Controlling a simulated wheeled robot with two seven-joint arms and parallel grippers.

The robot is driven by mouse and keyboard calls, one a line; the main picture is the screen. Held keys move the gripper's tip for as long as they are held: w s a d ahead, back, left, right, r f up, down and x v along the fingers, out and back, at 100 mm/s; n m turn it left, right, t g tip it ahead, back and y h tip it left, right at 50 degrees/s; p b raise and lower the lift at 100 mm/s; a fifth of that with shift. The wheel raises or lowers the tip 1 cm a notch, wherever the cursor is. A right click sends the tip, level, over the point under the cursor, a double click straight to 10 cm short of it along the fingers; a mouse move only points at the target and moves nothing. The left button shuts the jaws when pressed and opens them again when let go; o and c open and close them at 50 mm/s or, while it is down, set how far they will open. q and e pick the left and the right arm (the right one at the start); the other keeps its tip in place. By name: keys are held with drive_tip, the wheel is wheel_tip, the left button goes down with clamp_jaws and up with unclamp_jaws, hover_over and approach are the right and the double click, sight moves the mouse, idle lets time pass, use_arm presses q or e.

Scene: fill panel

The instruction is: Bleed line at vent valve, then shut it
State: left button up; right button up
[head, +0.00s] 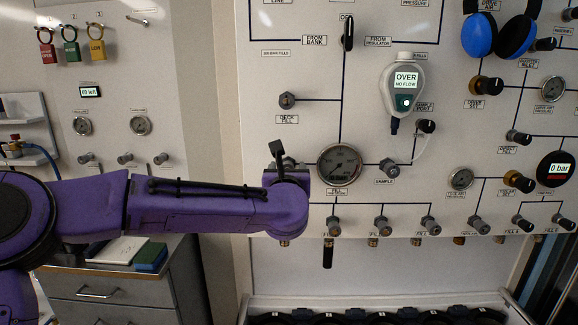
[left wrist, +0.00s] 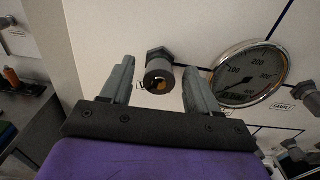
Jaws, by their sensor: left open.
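My left gripper (head: 278,154) reaches the panel just left of the large round gauge (head: 340,165). In the left wrist view its two grey fingers (left wrist: 159,68) are apart and empty. A dark grey valve fitting (left wrist: 159,74) with a hex collar and a small orange-yellow centre shows between the fingers, closer to the panel. I see no clear contact with it. Its label is mostly hidden, so I cannot confirm that it is the vent valve. In the head view my gripper largely hides this fitting. The large gauge also shows right of the fingers (left wrist: 250,75).
A hand-held meter (head: 405,88) reading "OVER NO FLOW" hangs right of the gauge. The deck fill fitting (head: 287,100) is above my gripper, and the sample valve (head: 389,168) is to the right. Several small valves line the panel's lower edge. Blue headphones (head: 480,35) hang top right.

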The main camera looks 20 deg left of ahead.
use_arm(q)
drive_tip(key=c, duration=1)
drive_tip(key=shift+c, duration=0.2)
drive_tip(key=shift+m, duration=0.3)
drive_tip(key=shift+d+f+m+p, duration=0.15)
drive_tip(key=shift+m+p, duration=2.2)
drive_tip(key=shift+m, duration=4.2)
drive_tip(key=shift+a+f+m+p, duration=0.15)
drive_tip(key=shift+m+p, duration=2.15)
drive_tip(key=shift+m, duration=4.25)
drive_tip(key=shift+d, duration=0.1)
drive_tip(key=shift+f, duration=0.1)
